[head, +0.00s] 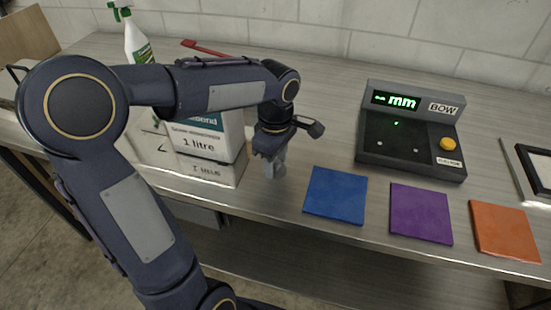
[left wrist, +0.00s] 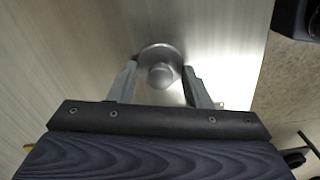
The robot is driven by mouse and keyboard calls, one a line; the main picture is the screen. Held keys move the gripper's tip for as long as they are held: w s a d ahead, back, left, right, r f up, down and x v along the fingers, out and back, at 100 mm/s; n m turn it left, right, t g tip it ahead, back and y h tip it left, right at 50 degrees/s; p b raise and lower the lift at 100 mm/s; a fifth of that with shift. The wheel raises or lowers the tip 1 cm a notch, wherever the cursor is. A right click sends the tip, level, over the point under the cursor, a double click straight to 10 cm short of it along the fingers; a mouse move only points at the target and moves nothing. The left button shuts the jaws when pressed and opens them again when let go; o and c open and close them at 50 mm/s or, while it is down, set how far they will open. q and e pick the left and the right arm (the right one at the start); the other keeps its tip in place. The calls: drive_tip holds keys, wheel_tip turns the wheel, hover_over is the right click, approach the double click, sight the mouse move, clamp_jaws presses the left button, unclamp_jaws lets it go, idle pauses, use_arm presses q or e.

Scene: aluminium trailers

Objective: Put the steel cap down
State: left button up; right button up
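The steel cap (left wrist: 160,50) is a round, shiny disc with a small raised knob, seen from above in the left wrist view. My left gripper (left wrist: 160,68) has one finger at each side of the cap, with its tips against the rim. In the head view my left gripper (head: 271,166) points down close over the front part of the bench, beside the white boxes. The cap is hard to make out there among the fingers, and I cannot tell whether it touches the bench. My right gripper is in neither view.
White 1 litre boxes (head: 204,142) stand just left of the gripper. Blue (head: 336,194), purple (head: 420,213) and orange (head: 504,230) squares lie along the bench's front. A grey gauge (head: 411,135) with a green display stands behind. A spray bottle (head: 138,42) stands at the back left.

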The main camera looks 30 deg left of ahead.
sight(276, 161)
use_arm(q)
drive_tip(key=shift+r, duration=0.1)
drive_tip(key=shift+r, duration=0.3)
wheel_tip(276, 161, up, 11)
drive_tip(key=p, duration=0.2)
drive_tip(key=s+d+f+m+t+h, duration=0.2)
drive_tip(key=s+f+m, duration=0.2)
drive_tip(key=s+m, duration=0.4)
drive_tip(key=s+d+f+m+t+h, duration=0.1)
drive_tip(key=s+d+f+m+t, duration=0.1)
drive_tip(key=s+f+m, duration=0.3)
drive_tip(key=s+m+t, duration=0.1)
drive_tip(key=s+m, duration=0.2)
drive_tip(key=s, duration=0.1)
drive_tip(key=shift+t+h, duration=0.3)
drive_tip(key=shift+h, duration=0.1)
drive_tip(key=shift+d+r, duration=0.1)
